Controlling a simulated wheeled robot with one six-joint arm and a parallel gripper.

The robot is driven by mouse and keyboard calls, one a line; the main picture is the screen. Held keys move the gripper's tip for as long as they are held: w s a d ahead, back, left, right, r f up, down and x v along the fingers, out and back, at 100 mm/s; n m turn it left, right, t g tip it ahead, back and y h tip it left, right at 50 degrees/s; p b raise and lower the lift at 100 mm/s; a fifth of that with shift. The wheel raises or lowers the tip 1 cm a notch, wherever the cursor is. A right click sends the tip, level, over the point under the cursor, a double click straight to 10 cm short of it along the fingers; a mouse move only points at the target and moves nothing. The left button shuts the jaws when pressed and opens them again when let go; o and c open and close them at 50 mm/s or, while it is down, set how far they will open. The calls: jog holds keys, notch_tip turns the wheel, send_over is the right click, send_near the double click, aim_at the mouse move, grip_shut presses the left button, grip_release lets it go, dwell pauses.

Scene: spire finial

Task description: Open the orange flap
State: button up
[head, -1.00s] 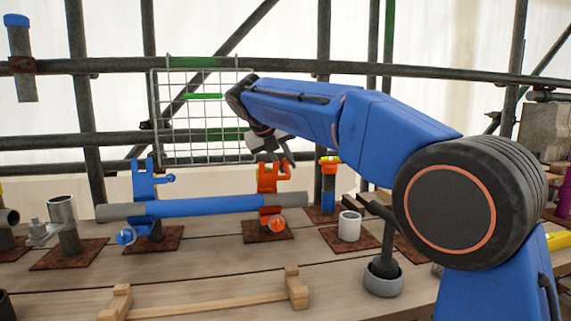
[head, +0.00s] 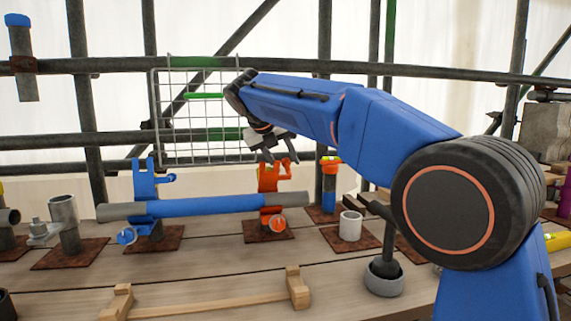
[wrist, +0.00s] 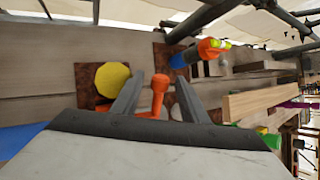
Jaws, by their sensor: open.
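An orange bracket (head: 268,178) stands on a rusty plate at the middle of the bench. Its orange flap (head: 285,171), with a rounded end, stands up at the bracket's right side. My gripper (head: 281,158) is just above this flap, with its fingers apart and pointing down. In the wrist view, the orange knobbed end (wrist: 158,88) shows between the two open fingers of my gripper (wrist: 160,84). Whether a finger touches it, I cannot tell. A blue pipe (head: 205,207) with grey ends lies across the orange bracket and a blue bracket (head: 146,184).
A blue post with an orange top (head: 330,180) stands right of the orange bracket, with a white cup (head: 350,227) in front. A wire grid (head: 205,115) hangs behind. A wooden rail (head: 215,305) lies at the front. A yellow disc (wrist: 112,78) shows beside my fingers.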

jog(key=v, duration=1.6)
jog(key=shift+a+r, duration=0.1)
jog(key=c, duration=0.7)
jog(key=d+f+m+y, duration=0.1)
jog(key=d+m, duration=0.1)
jog(key=d+m+g+y, duration=0.1)
jog(key=d+m, duration=0.1)
jog(key=d+f+m+y, duration=0.1)
jog(key=d+m, duration=0.1)
jog(key=shift+w+d+f+g, duration=0.2)
jog(key=shift+w+f+g, duration=0.1)
jog(key=shift+w, duration=0.1)
grip_shut()
jog(key=s+d+m+y, duration=0.3)
jog(key=d+m+y, duration=0.3)
jog(key=m, duration=0.7)
jog(key=shift+g, duration=0.4)
jog(key=x, duration=0.3)
jog(key=w+x, duration=0.1)
jog(key=x, duration=0.3)
jog(key=w+r+x, duration=0.1)
jog(key=x, duration=0.3)
jog(key=shift+w+a, duration=0.2)
jog(key=shift+w, duration=0.75)
